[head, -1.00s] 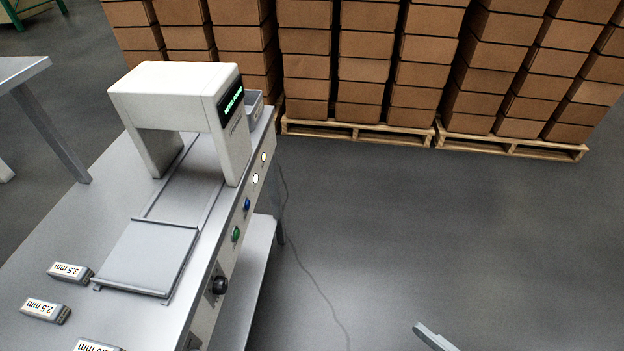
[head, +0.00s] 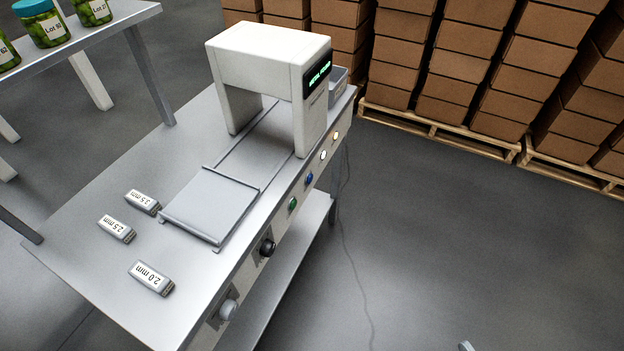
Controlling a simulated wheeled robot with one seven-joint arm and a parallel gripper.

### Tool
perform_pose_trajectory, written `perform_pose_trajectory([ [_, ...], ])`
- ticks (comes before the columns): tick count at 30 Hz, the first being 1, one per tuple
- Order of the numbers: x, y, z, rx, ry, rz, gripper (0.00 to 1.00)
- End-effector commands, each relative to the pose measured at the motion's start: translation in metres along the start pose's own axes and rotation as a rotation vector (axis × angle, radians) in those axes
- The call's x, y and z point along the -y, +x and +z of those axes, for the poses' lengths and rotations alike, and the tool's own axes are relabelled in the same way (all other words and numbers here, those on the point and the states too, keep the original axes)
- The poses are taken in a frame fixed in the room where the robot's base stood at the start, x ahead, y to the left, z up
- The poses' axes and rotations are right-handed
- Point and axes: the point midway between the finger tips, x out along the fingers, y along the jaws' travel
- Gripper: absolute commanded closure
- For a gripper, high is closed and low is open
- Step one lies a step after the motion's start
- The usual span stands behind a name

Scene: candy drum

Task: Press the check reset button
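The metal detector (head: 268,62), a white arch with a green-lit display (head: 318,74), stands on a steel table. Along the table's front panel are a green button (head: 293,203), a blue button (head: 309,178) and two pale lit round parts, one white (head: 323,155) and one yellowish (head: 336,135). Their labels are too small to read, so I cannot tell which is the check reset button. Only a small grey tip, apparently of my gripper (head: 466,346), shows at the bottom edge, well right of the panel. Its fingers are otherwise out of frame.
A black knob (head: 267,248) and a grey knob (head: 228,308) stick out of the panel. Test blocks marked 3.5 mm (head: 142,201), 2.5 mm (head: 117,228) and 2.0 mm (head: 151,278) lie on the table. Stacked cartons (head: 465,40) stand behind. The floor at right is clear.

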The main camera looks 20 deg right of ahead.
Motion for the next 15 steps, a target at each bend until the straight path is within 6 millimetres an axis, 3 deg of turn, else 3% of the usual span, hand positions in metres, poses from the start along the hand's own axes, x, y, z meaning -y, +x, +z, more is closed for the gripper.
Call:
perform_pose_trajectory([
  [2,0.0,0.0,0.0,0.0,0.0,0.0,0.12],
  [15,0.0,0.0,0.0,0.0,0.0,0.0,0.98],
])
